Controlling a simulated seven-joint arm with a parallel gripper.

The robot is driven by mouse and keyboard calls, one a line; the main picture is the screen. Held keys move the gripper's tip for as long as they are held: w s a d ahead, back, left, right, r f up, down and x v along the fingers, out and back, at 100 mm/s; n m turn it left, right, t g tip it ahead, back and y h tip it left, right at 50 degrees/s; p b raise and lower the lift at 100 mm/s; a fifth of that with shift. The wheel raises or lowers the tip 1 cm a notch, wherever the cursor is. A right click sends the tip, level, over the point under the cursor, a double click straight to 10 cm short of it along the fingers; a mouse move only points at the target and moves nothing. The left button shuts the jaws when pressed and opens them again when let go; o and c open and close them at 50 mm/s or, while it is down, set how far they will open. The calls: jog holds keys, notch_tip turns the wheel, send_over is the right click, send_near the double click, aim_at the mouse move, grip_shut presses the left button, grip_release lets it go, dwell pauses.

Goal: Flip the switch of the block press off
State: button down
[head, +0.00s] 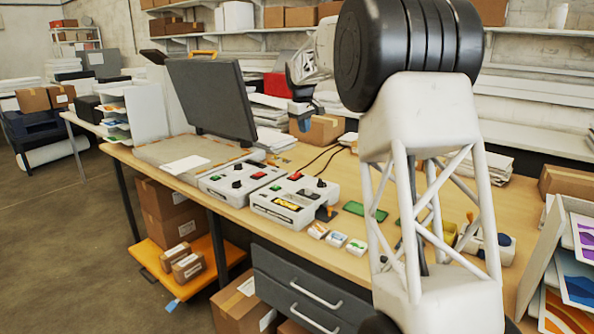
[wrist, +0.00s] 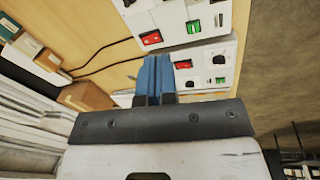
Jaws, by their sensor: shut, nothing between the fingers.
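Two white control boxes stand side by side on the bench, and I cannot tell which belongs to the block press. The left box (head: 238,182) has a red switch (head: 258,175), black knobs and a small green part.
A dark upright panel (head: 210,98) stands left of my gripper. Cardboard boxes (head: 318,129) lie behind it. Small cards (head: 337,239) and a green board (head: 364,211) lie right of the control boxes. Black cables cross the bench behind them.

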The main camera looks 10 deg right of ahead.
jog(key=n, duration=0.2)
send_over(298, 174)
jog(key=s+a, duration=0.1)
jog(key=a, duration=0.1)
notch_tip(298, 174, down, 10)
jog(key=shift+s+f, duration=0.15)
jog(key=shift+f, duration=0.1)
jog(key=f, duration=0.4)
jog(key=w+d+f, duration=0.1)
jog(key=f, duration=0.8)
jog(key=shift+w+d+f, duration=0.25)
jog(key=shift+d+f, duration=0.05)
jog(key=shift+f, duration=0.05)
